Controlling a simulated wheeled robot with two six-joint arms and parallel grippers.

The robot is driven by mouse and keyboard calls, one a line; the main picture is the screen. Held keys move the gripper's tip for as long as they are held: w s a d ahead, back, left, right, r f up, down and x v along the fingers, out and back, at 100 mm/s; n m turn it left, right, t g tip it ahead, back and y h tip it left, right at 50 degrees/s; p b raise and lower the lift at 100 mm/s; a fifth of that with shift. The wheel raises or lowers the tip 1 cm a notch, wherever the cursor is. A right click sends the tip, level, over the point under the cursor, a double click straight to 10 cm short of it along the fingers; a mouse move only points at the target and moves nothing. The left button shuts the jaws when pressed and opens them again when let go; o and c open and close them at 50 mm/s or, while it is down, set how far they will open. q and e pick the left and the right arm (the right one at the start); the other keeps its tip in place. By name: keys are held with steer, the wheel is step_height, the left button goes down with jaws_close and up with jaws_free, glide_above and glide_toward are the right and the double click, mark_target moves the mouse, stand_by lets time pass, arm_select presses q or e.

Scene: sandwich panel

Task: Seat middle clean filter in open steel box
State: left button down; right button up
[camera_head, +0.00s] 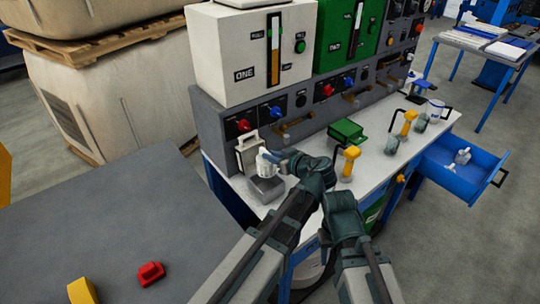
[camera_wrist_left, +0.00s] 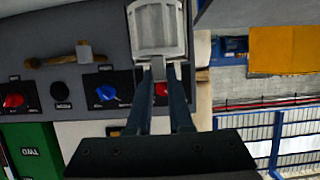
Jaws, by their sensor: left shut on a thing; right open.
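A pale, ribbed filter (camera_head: 266,162) is held between the fingertips of my left gripper (camera_head: 280,160), just above a small steel box (camera_head: 266,188). The box stands on the white bench at the panel's left end; the filter overlaps its top, so I cannot tell whether they touch. In the left wrist view the filter (camera_wrist_left: 157,28) sits at the tips of the shut fingers (camera_wrist_left: 158,75). My right gripper (camera_head: 326,238) is low in front of the bench, apart from the box; its fingertips are hard to make out.
A white handled plate (camera_head: 248,152) stands behind the steel box, against the grey panel (camera_head: 235,118). A green box (camera_head: 346,130) and yellow-handled tools (camera_head: 349,160) stand to the right. A blue drawer (camera_head: 445,172) is open with pale pieces inside. A red block (camera_head: 151,273) lies on the front-left table.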

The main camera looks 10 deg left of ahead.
mark_target(272, 175)
arm_select(q)
steer(key=shift+f+b, duration=4.35)
steer(key=shift+f, duration=0.15)
arm_select(e)
step_height(272, 175, down, 9)
arm_select(q)
steer(key=shift+f+b, duration=0.35)
steer(key=shift+b, duration=0.05)
arm_select(e)
steer(key=shift+f, duration=0.3)
arm_select(q)
steer(key=c, duration=0.7)
jaws_free()
steer(key=shift+c, duration=0.2)
steer(key=shift+s, duration=0.1)
